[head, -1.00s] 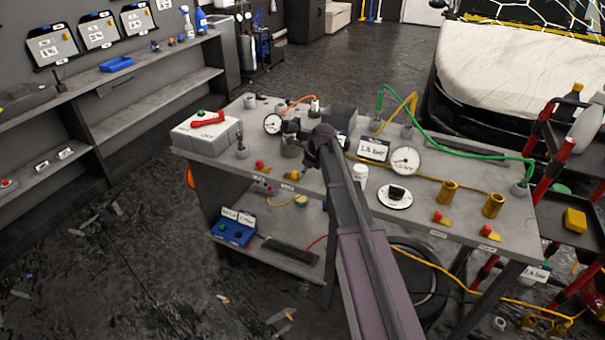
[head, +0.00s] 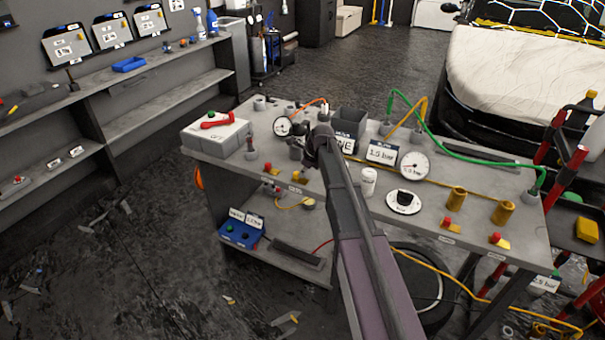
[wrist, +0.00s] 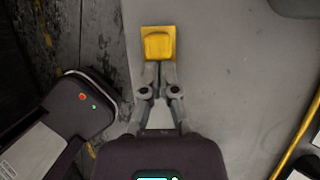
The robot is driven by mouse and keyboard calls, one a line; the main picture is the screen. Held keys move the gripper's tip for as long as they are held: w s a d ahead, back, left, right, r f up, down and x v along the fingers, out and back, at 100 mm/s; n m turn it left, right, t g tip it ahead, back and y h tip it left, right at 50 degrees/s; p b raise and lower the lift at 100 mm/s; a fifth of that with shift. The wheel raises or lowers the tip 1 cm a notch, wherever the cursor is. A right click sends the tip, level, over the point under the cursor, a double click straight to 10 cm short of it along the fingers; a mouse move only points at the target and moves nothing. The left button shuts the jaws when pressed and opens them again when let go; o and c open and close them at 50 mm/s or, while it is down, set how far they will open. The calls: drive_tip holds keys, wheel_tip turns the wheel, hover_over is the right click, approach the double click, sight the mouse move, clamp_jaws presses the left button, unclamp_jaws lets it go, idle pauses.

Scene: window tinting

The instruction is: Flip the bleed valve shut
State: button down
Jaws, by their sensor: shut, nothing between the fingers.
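A square yellow piece (wrist: 158,45) lies on the grey bench top near its edge in the wrist view, just beyond my fingertips. It may be the bleed valve's handle, but no label on it can be read. My gripper (wrist: 158,68) is shut and empty, its tips at or very near the yellow piece's lower edge; I cannot tell if they touch. In the head view my gripper (head: 303,150) is dark and small above the bench (head: 345,215), left of its middle, and the arm hides part of the bench behind it.
The bench holds a small gauge (head: 283,126), a larger gauge (head: 414,165), a white cup (head: 368,181), a round dial (head: 403,201), brass cylinders (head: 456,198), and a white box (head: 215,137). A green hose (head: 460,148) arcs over the right side. A red knob (head: 268,167) sits by the front edge.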

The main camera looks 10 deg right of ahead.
drive_tip(key=shift+r, duration=0.15)
drive_tip(key=p+v, duration=0.9)
drive_tip(key=shift+r, duration=0.3)
drive_tip(key=shift+s+d, duration=0.1)
idle(0.5)
drive_tip(key=s+f+n+g+h, duration=0.1)
drive_tip(key=s+n+g+h, duration=0.1)
drive_tip(key=s+n, duration=2.3)
drive_tip(key=shift+s+a+f+g+h, duration=0.15)
drive_tip(key=shift+s+a+g+h, duration=0.45)
drive_tip(key=shift+s, duration=2)
drive_tip(key=shift+d+t, duration=0.15)
drive_tip(key=shift+t, duration=0.15)
